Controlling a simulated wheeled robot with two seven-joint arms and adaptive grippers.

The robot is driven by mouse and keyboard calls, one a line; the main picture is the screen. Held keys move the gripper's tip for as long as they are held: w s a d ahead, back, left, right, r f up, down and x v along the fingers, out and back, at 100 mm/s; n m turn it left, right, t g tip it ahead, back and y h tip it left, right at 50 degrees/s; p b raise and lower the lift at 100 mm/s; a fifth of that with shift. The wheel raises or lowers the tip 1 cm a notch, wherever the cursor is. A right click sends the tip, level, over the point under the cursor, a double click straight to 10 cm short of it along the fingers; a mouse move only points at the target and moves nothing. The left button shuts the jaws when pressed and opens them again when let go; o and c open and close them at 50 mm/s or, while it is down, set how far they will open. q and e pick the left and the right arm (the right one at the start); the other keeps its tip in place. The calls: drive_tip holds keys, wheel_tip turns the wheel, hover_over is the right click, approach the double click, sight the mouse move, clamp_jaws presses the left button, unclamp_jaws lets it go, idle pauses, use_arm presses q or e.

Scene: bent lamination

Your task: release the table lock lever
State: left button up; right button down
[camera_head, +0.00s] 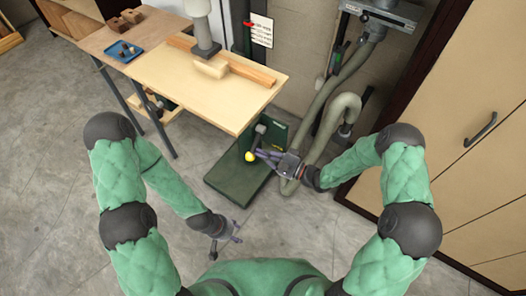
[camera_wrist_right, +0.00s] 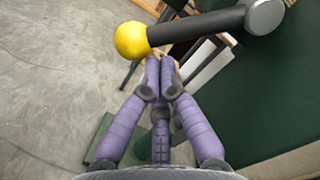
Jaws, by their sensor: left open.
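The lock lever (camera_wrist_right: 198,29) is a dark rod with a yellow ball knob (camera_wrist_right: 131,42) at one end and a grey hub (camera_wrist_right: 264,15) at the other. In the head view the yellow knob (camera_head: 249,156) shows above the machine's green base, below the table's front edge. My right gripper (camera_wrist_right: 163,64) has its purple fingers drawn together, with the tips close to the rod beside the knob; contact cannot be told. It also shows in the head view (camera_head: 260,154), right of the knob. My left gripper (camera_head: 228,242) is open and empty, low over the floor.
The pale wooden table (camera_head: 170,88) carries a wooden beam and a block under the grey machine head (camera_head: 205,45). The green base (camera_head: 235,182) stands below. A grey hose (camera_head: 338,112) hangs close to my right gripper, beside a wooden cabinet (camera_head: 450,150).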

sight(253, 154)
drive_tip(key=m+p, duration=0.1)
drive_tip(key=s+a+r+m+p, duration=0.1)
drive_tip(key=s+r+m+p, duration=0.1)
drive_tip(key=m, duration=0.1)
drive_tip(key=shift+s+a+t, duration=0.1)
drive_tip(key=shift+a+t, duration=0.2)
use_arm(q)
wheel_tip(253, 154, up, 9)
drive_tip(key=p, duration=0.5)
drive_tip(key=shift+f, duration=0.15)
use_arm(e)
drive_tip(key=shift+s+a+r+m+t, duration=0.1)
drive_tip(key=shift+s+a+r+m, duration=0.25)
drive_tip(key=shift+r+m, duration=0.4)
drive_tip(key=shift+s+a+r+m+t, duration=0.1)
drive_tip(key=shift+s+a+r+m, duration=0.1)
drive_tip(key=shift+s+r+m, duration=0.55)
drive_tip(key=shift+s+a+r+m+t, duration=0.1)
drive_tip(key=shift+a+r+m, duration=0.3)
drive_tip(key=shift+r, duration=0.55)
drive_tip(key=shift+d+r, duration=0.1)
